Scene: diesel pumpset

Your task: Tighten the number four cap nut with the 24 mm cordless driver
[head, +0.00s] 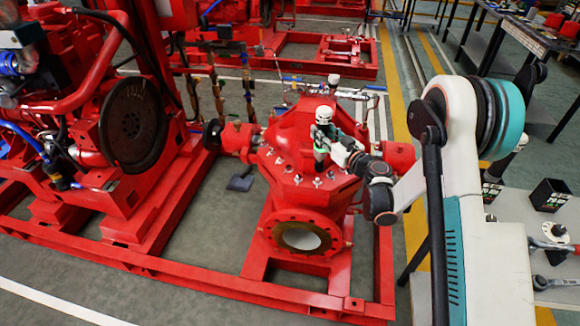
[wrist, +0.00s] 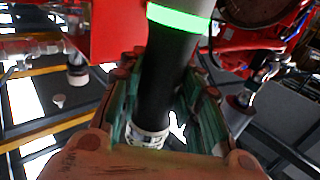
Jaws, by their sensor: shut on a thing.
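My gripper (head: 327,134) is over the red pump casing (head: 285,140) in the head view. It is shut on the cordless driver (head: 324,115), which stands roughly upright with its pale top above the fingers. In the wrist view the driver (wrist: 168,75) shows a black grip between the green-sided fingers (wrist: 165,110), a lit green band and a pale grey body beyond. Several small silvery cap nuts (head: 317,182) sit along the casing's flange. I cannot tell which is number four. The driver's socket end is hidden, so contact with a nut cannot be told.
A red engine with a round dark flywheel (head: 131,124) stands left of the pump on the red base frame (head: 180,270). Thin pipes and valves (head: 246,90) rise behind the casing. A grey bench (head: 510,215) at right holds dark boxes (head: 549,194) and wrenches (head: 553,282).

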